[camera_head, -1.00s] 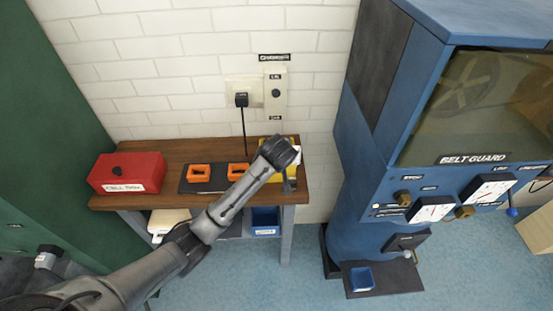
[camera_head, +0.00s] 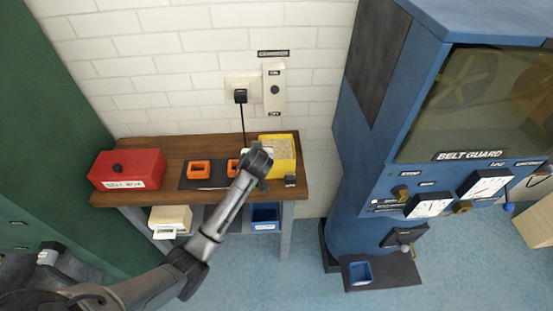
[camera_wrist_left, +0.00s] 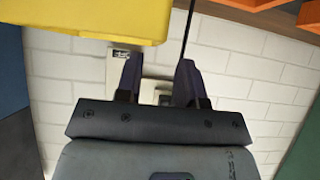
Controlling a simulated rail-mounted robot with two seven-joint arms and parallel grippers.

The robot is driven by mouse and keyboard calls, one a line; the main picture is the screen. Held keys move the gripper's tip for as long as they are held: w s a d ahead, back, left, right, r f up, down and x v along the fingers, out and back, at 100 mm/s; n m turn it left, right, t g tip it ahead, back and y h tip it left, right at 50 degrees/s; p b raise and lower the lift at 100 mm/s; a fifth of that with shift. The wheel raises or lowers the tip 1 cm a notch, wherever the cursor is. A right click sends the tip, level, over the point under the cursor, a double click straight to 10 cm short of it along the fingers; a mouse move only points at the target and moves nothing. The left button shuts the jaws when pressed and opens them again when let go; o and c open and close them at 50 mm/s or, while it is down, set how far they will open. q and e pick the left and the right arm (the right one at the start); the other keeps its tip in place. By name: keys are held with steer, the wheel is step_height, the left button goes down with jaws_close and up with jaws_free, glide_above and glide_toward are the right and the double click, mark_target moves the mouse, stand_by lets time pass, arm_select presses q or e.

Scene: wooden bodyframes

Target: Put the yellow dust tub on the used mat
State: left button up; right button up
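The yellow dust tub (camera_head: 284,172), filled with pale material, stands at the right end of the wooden bench. It also shows at the upper left of the left wrist view (camera_wrist_left: 85,20). My left gripper (camera_head: 260,172) is at the tub's left front side in the head view. In the left wrist view its two fingers (camera_wrist_left: 160,80) are apart, with only wall and socket seen between them. A dark mat (camera_head: 221,184) lies on the bench under orange pieces. Another dark mat (camera_head: 395,273) lies before the blue machine. I cannot read which is the used mat. My right gripper is out of view.
A red box (camera_head: 127,170) stands at the bench's left end. Orange pieces (camera_head: 200,171) sit on the bench mat. A blue bin (camera_head: 265,216) and a pale box (camera_head: 170,218) are below. A black cord (camera_head: 243,120) hangs behind. A blue tray (camera_head: 360,272) sits on the machine-side mat.

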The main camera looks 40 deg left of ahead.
arm_select(q)
steer(key=shift+x, duration=2.8)
steer(key=shift+w+r, duration=0.15)
steer(key=shift+c, duration=0.4)
jaws_close()
steer(key=shift+r, duration=0.1)
